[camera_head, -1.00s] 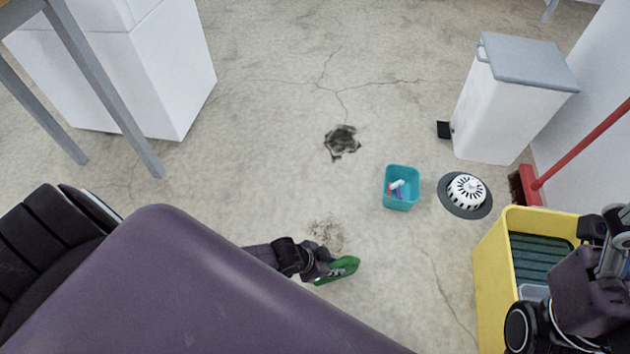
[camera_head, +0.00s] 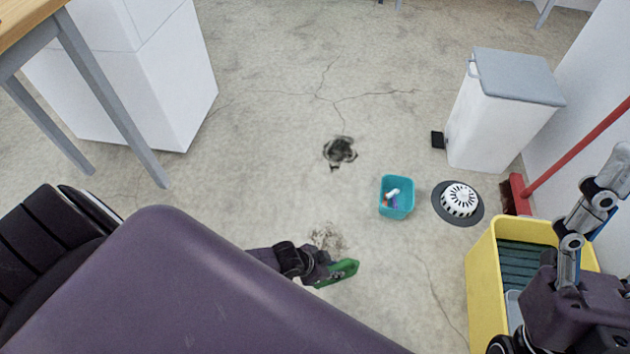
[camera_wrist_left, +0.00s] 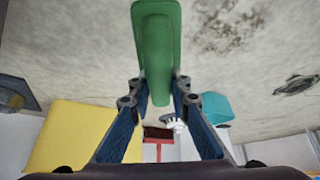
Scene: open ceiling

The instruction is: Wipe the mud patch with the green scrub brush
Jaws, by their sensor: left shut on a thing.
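My left gripper (camera_head: 318,268) is shut on the green scrub brush (camera_head: 340,273), low near the floor. In the left wrist view the brush (camera_wrist_left: 157,50) sticks out between the blue-padded fingers (camera_wrist_left: 156,108). I cannot tell whether it touches the floor. A speckled brown mud patch (camera_head: 328,238) lies just beyond the gripper and brush in the head view. The patch (camera_wrist_left: 222,22) also shows beside the brush in the left wrist view. My right gripper (camera_head: 585,222) is at the right edge, above the yellow bin; its fingertips are unclear.
A dark broken spot (camera_head: 340,152) with cracks marks the floor farther off. A teal bucket (camera_head: 397,197) holding small items, a white domed drain (camera_head: 459,200), a yellow bin (camera_head: 484,265), a red broom (camera_head: 517,193) and a white trash bin (camera_head: 500,125) stand right. Middle floor is clear.

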